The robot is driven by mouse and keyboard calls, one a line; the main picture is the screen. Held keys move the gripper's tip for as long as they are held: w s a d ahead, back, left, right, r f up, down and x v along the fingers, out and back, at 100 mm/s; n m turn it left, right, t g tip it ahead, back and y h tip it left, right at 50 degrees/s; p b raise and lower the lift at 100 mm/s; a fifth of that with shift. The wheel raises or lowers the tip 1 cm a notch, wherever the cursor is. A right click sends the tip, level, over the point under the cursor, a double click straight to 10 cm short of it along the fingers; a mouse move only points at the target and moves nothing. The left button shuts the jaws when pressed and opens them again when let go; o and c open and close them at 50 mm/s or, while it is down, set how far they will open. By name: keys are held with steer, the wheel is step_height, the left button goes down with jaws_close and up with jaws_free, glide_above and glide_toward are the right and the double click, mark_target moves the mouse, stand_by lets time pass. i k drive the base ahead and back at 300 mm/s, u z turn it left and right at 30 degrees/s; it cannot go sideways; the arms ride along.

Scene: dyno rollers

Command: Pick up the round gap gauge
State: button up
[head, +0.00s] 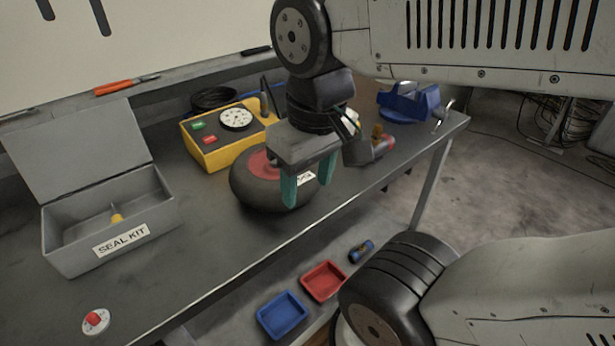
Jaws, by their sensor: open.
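No thing in the head view is plainly marked as the round gap gauge. A small round white piece with a red top (96,321) lies on the near left of the bench; I cannot tell whether it is the gauge. A round white dial (236,119) is set on the yellow box (213,153). My gripper (308,182) points down with its two teal fingers apart. It shows in front of the black wheel with a red hub (250,190) and hides part of it. I see nothing held between the fingers; contact with the wheel cannot be told.
An open grey seal kit box (75,247) stands left on the bench (215,262). A blue holder (410,105) stands at the far right end. Bench between box and wheel is clear.

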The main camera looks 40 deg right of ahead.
mark_target(98, 320)
steer(key=z, duration=0.8)
steer(key=k, duration=0.8)
steer(key=u, duration=0.8)
